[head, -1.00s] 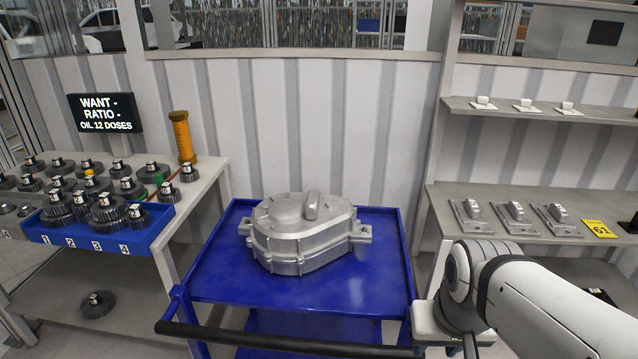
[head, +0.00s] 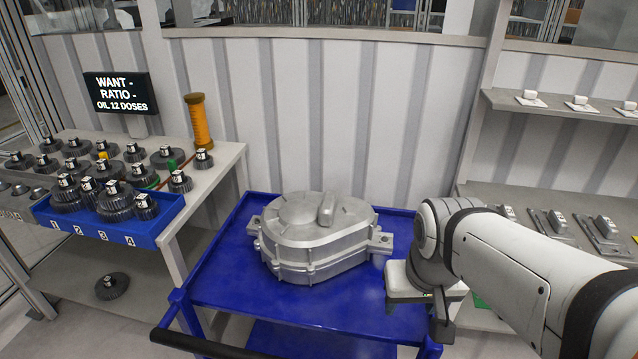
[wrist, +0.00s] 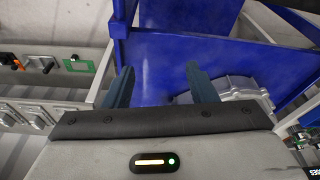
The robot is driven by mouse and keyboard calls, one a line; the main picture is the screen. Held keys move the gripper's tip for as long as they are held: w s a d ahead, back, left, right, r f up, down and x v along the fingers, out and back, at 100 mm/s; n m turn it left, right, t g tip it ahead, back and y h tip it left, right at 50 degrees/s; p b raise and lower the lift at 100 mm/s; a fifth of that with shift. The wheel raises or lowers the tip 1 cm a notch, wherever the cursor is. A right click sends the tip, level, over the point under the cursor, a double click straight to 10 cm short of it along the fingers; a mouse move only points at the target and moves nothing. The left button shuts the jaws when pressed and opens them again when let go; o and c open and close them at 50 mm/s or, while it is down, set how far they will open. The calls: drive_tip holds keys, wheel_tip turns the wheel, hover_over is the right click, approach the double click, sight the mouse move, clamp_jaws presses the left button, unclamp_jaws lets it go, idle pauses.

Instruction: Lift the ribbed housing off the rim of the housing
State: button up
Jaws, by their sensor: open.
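The silver ribbed housing (head: 310,222) sits closed on the lower housing (head: 318,264), with a raised block-like grip (head: 326,209) on its top. Both stand on the blue cart (head: 220,275). My gripper (head: 442,328) is right of the housing, over the cart's right edge, pointing down and apart from the housing. In the wrist view my gripper (wrist: 161,85) is open, with nothing between its two fingers. Part of the silver housing (wrist: 238,90) shows there beyond the right finger, partly hidden by it.
A bench on the left holds several gears, a blue tray (head: 105,232) and an orange cylinder (head: 199,120). The dark cart handle (head: 210,347) runs along the front. Shelves with small metal parts (head: 548,222) stand right. The cart top around the housing is clear.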

drive_tip(key=shift+m+t+h, duration=0.4)
drive_tip(key=shift+m+t, duration=0.1)
drive_tip(key=shift+m, duration=0.1)
drive_tip(key=w+a+r+p, duration=0.1)
drive_tip(key=w+a+r, duration=0.1)
drive_tip(key=w, duration=0.3)
drive_tip(key=w+a+r+p, duration=0.1)
drive_tip(key=w, duration=0.4)
drive_tip(key=w+a+r+p, duration=0.1)
drive_tip(key=w+a+r, duration=0.1)
drive_tip(key=w, duration=0.3)
drive_tip(key=shift+w+a+r, duration=0.25)
drive_tip(key=shift+a+r, duration=0.1)
drive_tip(key=m+p, duration=0.1)
drive_tip(key=p, duration=0.2)
approach(328, 198)
drive_tip(key=f, duration=0.3)
drive_tip(key=shift+d+t, duration=0.35)
drive_tip(key=shift+t, duration=0.05)
drive_tip(key=shift+w+f, duration=0.2)
drive_tip(key=shift+f, duration=0.1)
drive_tip(key=p+x, duration=0.1)
drive_tip(key=x, duration=0.6)
drive_tip(key=shift+a+f, duration=0.1)
drive_tip(key=shift+a, duration=0.05)
clamp_jaws()
drive_tip(key=shift+w+r, duration=0.1)
drive_tip(key=shift+r, duration=0.2)
